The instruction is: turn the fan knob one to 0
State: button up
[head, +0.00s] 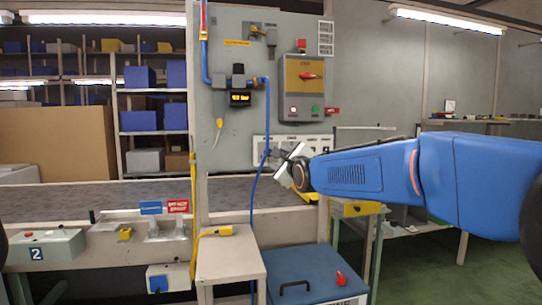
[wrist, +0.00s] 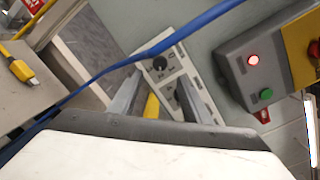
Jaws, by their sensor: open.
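A white knob panel (head: 262,142) is fixed low on the grey wall board; my gripper hides part of it in the head view. In the wrist view the panel (wrist: 183,56) runs diagonally, with a round black knob (wrist: 160,63) near its upper end. Which fan knob this is, and its setting, are too small to read. My gripper (head: 275,157) is in front of the panel, below its middle. In the wrist view its fingers (wrist: 162,80) are apart with nothing held, and the knob shows just beyond the gap between the tips.
A blue hose (head: 267,110) hangs down past the panel and crosses the wrist view (wrist: 110,68) close to the fingers. A grey control box (head: 304,90) with a red switch is above the panel.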

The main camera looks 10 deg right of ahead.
aim_at(269, 153)
jog(key=w, duration=0.9)
jog(key=shift+w+a, duration=0.1)
jog(key=shift+a, duration=0.3)
jog(key=shift+c, duration=0.2)
jog(key=c, duration=1)
